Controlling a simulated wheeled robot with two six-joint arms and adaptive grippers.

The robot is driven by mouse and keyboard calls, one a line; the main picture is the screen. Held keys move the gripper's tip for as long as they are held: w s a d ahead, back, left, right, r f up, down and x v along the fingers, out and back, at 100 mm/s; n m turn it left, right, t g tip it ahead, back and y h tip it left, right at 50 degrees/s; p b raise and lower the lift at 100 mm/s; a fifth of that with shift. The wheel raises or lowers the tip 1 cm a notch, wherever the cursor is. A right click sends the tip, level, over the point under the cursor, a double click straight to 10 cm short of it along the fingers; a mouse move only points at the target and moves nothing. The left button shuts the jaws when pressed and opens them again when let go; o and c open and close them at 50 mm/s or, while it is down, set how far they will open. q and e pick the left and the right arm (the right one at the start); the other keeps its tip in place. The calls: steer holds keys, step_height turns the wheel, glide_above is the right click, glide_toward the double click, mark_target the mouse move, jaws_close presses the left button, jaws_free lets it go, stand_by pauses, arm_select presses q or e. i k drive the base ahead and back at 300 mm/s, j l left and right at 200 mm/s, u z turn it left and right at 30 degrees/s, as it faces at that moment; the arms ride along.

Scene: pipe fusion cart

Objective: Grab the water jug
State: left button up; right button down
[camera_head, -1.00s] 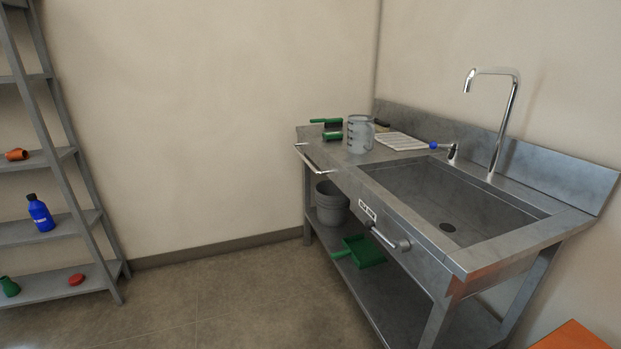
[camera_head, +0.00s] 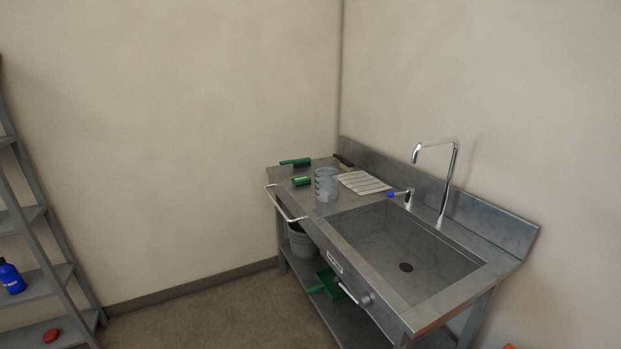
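The water jug (camera_head: 326,185) is a grey, see-through measuring jug with dark marks on its side. It stands upright on the left part of the metal sink counter (camera_head: 345,205), near the front edge and left of the basin. Neither of my grippers shows in the head view, and nothing touches the jug from my side.
Green-handled brushes (camera_head: 296,162) and a striped cloth or mat (camera_head: 364,183) lie near the jug. A rail (camera_head: 287,208) runs along the counter's front left. A faucet (camera_head: 449,180) rises behind the basin (camera_head: 405,245). A bucket (camera_head: 302,242) and green dustpan (camera_head: 327,284) sit below. A shelf rack (camera_head: 50,250) stands left.

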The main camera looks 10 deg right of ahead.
mark_target(327, 184)
steer(key=i+j+z, duration=0.15)
steer(key=i+j, duration=0.2)
steer(key=i+j+z, duration=0.15)
steer(key=i+j, duration=0.2)
steer(key=i+j+z, duration=0.15)
steer(key=i+j, duration=0.2)
steer(key=j, duration=0.15)
steer(key=i+j+z, duration=0.15)
steer(key=i+j, duration=0.15)
steer(key=j, duration=0.15)
